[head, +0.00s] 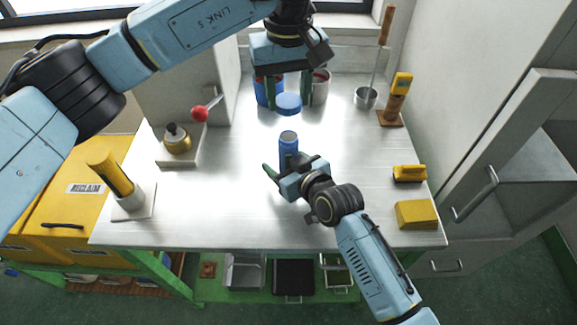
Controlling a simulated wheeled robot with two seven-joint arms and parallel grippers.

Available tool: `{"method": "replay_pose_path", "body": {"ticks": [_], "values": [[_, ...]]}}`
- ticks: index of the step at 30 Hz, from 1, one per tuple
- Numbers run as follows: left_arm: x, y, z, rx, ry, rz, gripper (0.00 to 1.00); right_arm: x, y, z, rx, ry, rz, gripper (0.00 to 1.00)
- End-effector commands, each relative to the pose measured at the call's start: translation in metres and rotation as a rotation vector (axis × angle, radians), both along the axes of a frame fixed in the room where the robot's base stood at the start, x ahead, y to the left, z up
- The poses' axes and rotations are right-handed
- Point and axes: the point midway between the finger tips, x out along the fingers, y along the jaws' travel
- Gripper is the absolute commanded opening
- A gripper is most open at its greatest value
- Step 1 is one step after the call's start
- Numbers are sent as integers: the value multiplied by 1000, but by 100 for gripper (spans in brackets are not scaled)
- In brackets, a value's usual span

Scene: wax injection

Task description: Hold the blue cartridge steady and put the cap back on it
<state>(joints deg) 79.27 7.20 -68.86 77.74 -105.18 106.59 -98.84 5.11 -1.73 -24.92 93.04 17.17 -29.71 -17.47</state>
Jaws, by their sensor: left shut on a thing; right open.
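The blue cartridge (288,144) stands upright near the middle of the metal table, with its top uncovered. The round blue cap (288,102) is up and behind it in the picture, between the green fingertips of my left gripper (288,95). My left gripper is shut on the cap and holds it apart from the cartridge. My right gripper (291,169) is open, low at the near side of the cartridge. One green finger shows to the cartridge's left. The cartridge's lower part is partly hidden by this gripper, and I cannot tell whether they touch.
Behind my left gripper stand a blue container (264,92) and a pale cup (321,88). A red-knobbed lever (200,114) and brass pot (177,138) are at left. A yellow cylinder (109,172) stands front left. Yellow blocks (417,214) sit at right.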

Motion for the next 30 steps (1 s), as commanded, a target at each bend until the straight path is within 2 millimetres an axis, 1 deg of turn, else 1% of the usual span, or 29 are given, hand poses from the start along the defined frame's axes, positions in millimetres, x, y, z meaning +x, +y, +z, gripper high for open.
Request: {"method": "replay_pose_path", "body": {"ticks": [8, 11, 23, 26, 30], "values": [[0, 0, 0, 0, 0, 0, 22, 1, 1, 0, 0, 0, 0, 65], [0, 0, 0, 0, 0, 0, 22, 1, 1, 0, 0, 0, 0, 53], [0, 0, 0, 0, 0, 0, 22, 1, 0, 0, 0, 0, 0, 1], [0, 0, -2, 0, 0, 0, 22, 1, 0, 0, 0, 0, 0, 0], [-1, 0, -21, 2, 1, 1, 22, 0, 0, 0, 0, 0, 0, 0]]}}
